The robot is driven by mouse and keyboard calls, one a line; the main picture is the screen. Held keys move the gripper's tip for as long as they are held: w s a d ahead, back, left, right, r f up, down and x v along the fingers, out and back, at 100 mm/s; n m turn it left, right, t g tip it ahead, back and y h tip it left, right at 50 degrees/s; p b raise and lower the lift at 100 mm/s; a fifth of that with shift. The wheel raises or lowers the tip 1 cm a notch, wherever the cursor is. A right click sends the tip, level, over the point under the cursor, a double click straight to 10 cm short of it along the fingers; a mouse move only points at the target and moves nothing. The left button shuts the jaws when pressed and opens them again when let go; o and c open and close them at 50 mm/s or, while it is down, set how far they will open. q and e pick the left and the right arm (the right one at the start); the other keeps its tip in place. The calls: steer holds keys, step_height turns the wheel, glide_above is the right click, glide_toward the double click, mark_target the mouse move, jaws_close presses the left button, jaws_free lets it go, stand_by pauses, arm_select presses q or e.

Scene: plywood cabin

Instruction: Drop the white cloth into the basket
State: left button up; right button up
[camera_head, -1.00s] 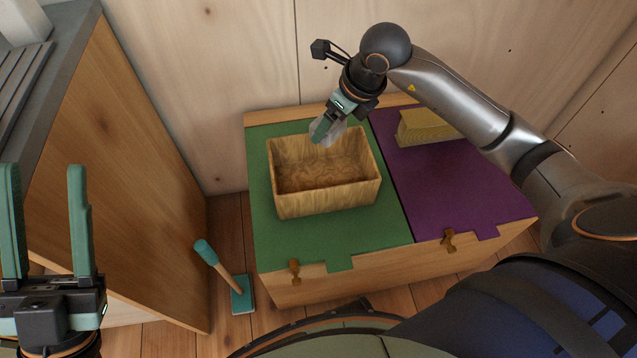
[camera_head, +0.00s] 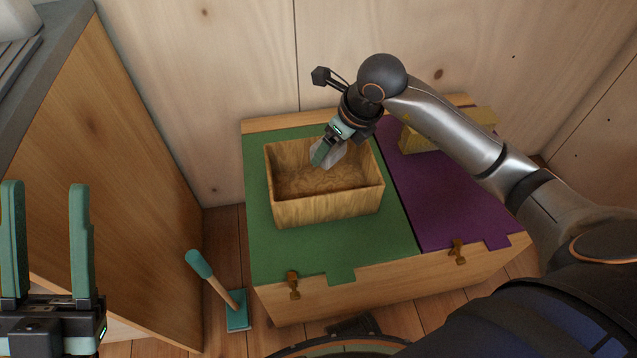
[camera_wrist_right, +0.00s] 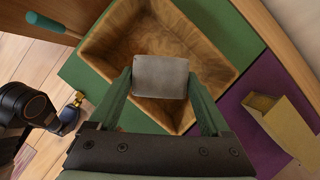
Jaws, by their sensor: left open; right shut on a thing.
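A wooden basket (camera_head: 327,207) stands on the green half of a low chest and looks empty inside. It also shows in the right wrist view (camera_wrist_right: 110,35). My right gripper (camera_head: 322,153) is over the back right part of the basket's opening. It is shut on the white cloth (camera_wrist_right: 160,76), a small greyish-white piece between the fingertips. In the head view the cloth (camera_head: 334,153) is partly hidden by the fingers. My left gripper (camera_head: 48,240) is open and empty at the left edge, far from the basket.
The low chest (camera_head: 340,295) has a green and a purple top. A yellowish block (camera_head: 412,139) stands on the purple part, behind my right arm. A teal-handled brush (camera_head: 218,290) leans on the floor at left. A wooden cabinet (camera_head: 120,150) borders the left side.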

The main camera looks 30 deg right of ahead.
steer(key=o, duration=1)
arm_select(q)
steer(key=shift+m, duration=0.4)
steer(key=r+p, duration=0.4)
steer(key=shift+s+a+r, duration=0.1)
steer(key=shift+a, duration=0.1)
arm_select(e)
steer(key=v, duration=1.2)
steer(key=shift+r, duration=0.25)
steer(key=shift+s, duration=0.1)
